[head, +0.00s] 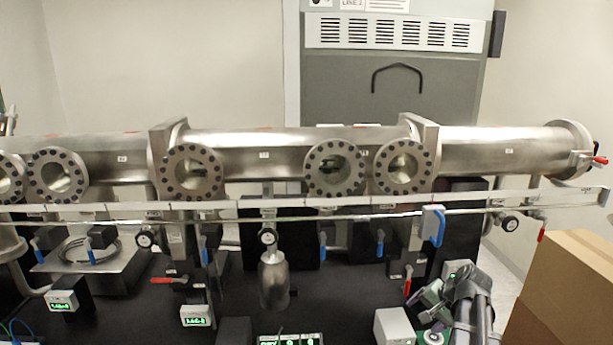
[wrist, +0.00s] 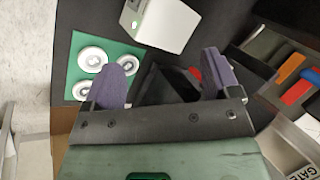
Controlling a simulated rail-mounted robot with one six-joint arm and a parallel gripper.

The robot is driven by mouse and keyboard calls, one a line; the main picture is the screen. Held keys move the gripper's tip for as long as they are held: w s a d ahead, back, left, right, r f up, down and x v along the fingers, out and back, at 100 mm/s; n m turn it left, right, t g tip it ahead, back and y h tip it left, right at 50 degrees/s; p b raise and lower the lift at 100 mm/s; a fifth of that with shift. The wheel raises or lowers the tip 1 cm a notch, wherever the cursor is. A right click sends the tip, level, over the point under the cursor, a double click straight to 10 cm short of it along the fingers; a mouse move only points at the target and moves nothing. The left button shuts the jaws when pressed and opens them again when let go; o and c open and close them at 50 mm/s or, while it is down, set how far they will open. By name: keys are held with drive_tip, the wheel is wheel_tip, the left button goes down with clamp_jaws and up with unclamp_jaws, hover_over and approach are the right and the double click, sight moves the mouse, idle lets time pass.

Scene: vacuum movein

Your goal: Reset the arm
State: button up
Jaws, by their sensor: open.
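My gripper (wrist: 165,80) shows in the wrist view with its two purple-grey fingers spread apart and nothing between them. In the head view my gripper (head: 437,300) is at the lower right, low in front of the steel vacuum tube (head: 265,155) and below the long rail. Its fingertips are small there and partly hidden by my arm.
A white box (wrist: 165,22) stands just beyond the fingers. A green mat (wrist: 88,52) with several white discs lies to the left. Coloured blocks (wrist: 295,92) sit in a dark tray at right. A cardboard box (head: 570,290) stands right of my arm. Valves and gauges hang below the tube.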

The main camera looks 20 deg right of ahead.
drive_tip(key=s+a+f+n+g+h, duration=0.1)
drive_tip(key=a+n, duration=0.5)
drive_tip(key=a, duration=1)
drive_tip(key=s+a+f+n+g+h+b, duration=0.1)
drive_tip(key=a+n, duration=0.5)
drive_tip(key=a, duration=1)
drive_tip(key=s+f+g, duration=0.1)
drive_tip(key=s+g, duration=0.1)
drive_tip(key=g, duration=0.1)
drive_tip(key=shift+s+a+f+h, duration=0.25)
drive_tip(key=shift+s+h, duration=0.15)
wheel_tip(320, 180, down, 13)
drive_tip(key=b, duration=1.3)
